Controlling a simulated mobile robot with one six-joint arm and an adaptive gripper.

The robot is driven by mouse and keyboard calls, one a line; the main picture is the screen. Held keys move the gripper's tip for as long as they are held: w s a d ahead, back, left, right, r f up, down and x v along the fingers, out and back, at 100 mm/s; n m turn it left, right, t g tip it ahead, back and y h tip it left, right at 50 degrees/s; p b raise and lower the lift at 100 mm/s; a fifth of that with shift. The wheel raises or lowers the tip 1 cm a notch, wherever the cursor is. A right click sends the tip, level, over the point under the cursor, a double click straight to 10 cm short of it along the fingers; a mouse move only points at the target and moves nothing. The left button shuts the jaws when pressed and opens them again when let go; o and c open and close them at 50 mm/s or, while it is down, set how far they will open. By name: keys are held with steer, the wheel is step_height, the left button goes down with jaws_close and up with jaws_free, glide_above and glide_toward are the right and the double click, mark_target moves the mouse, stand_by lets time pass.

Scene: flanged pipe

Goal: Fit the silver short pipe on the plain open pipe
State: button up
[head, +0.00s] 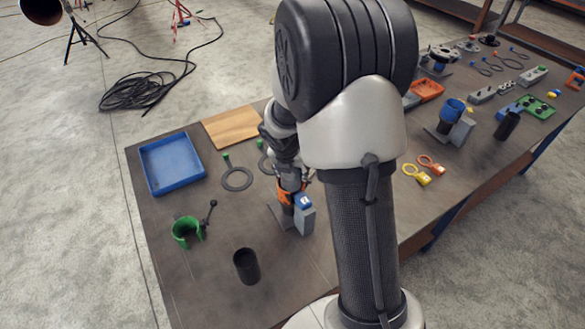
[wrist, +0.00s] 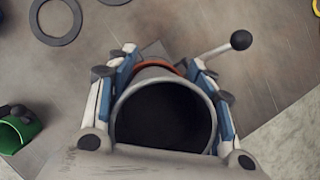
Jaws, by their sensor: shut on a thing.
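In the wrist view, my gripper (wrist: 163,66) has its fingers on both sides of the silver short pipe (wrist: 121,100) and is shut on it. The pipe's grey rim and dark bore face the camera. An orange collar (wrist: 160,65) shows just beyond the rim, with a ball-ended lever to its right. In the head view, my gripper (head: 289,180) is low over the orange collar (head: 284,196) at a grey stand (head: 305,221). My wrist and fingers hide the silver pipe there. Whether it touches the pipe below, I cannot tell.
A green collar (head: 183,238) with a lever and an upright black pipe (head: 246,267) stand nearer the front. A blue tray (head: 150,182), a wooden board (head: 228,126) and a flat ring (head: 237,187) lie behind. Another stand with a blue collar (head: 453,110) is at right.

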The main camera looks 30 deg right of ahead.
steer(key=o, duration=1.4)
steer(key=shift+o, duration=0.2)
steer(key=w+d+r+p+v, duration=0.1)
steer(key=p+v, duration=0.9)
steer(key=v, duration=1)
steer(key=shift+w+d+r, duration=0.2)
steer(key=shift+w+d, duration=0.3)
